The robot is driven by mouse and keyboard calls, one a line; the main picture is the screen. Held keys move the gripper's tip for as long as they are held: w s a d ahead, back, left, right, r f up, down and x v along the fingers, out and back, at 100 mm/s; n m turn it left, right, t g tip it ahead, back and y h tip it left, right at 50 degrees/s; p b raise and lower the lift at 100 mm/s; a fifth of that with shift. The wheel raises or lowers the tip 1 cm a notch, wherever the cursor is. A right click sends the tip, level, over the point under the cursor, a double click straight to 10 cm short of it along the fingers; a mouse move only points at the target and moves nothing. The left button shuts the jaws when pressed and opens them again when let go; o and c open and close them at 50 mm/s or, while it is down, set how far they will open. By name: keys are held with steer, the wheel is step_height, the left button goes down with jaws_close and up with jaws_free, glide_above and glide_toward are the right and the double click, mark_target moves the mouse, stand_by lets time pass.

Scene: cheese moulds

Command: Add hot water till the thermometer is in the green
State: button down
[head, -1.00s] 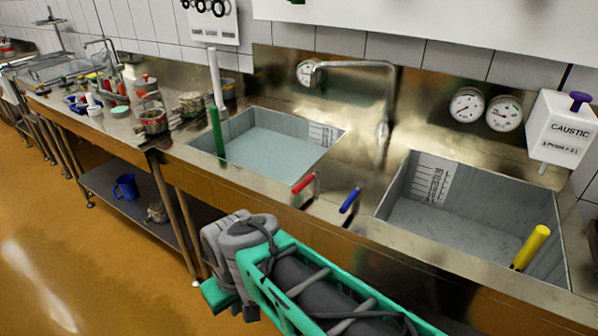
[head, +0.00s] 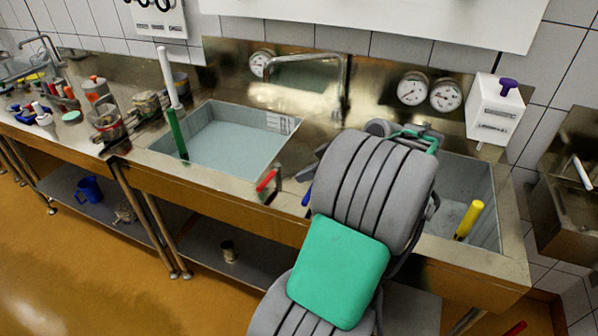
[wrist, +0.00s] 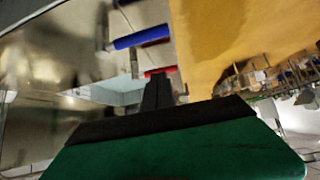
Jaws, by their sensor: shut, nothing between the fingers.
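The left basin (head: 285,125) holds pale water. A round dial (head: 260,64) hangs on the wall behind it; its needle and colours are too small to read. Two more dials (head: 412,91) (head: 446,95) are behind the right basin. A red lever (head: 267,180) and a blue lever (head: 306,195) stick out at the counter front between the basins. In the wrist view, the blue lever (wrist: 142,37) lies above the red lever (wrist: 160,71). My gripper (wrist: 157,88) is shut and empty, its tips appearing near the red lever; contact is unclear.
A swan-neck tap (head: 310,57) stands between the basins. A green-and-white upright pipe (head: 176,130) stands in the left basin and a yellow-handled one (head: 469,220) in the right basin (head: 489,190). A caustic dispenser (head: 495,108) hangs at right. Jars and tools crowd the counter left.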

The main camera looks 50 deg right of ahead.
steer(key=p+x, duration=0.1)
steer(key=x, duration=0.6)
steer(key=shift+w+a+f, duration=0.1)
steer(key=shift+w+a, duration=0.05)
steer(key=shift+w, duration=0.15)
steer(key=shift+w+a+f+p, duration=0.1)
steer(key=shift+w+a+p, duration=0.1)
steer(key=shift+w, duration=0.4)
steer(key=shift+w+a+f+p, duration=0.1)
steer(key=shift+w+p, duration=0.1)
steer(key=shift+w, duration=0.45)
steer(key=shift+w+a+f, duration=0.1)
steer(key=shift+w+f, duration=0.05)
steer(key=shift+w, duration=0.3)
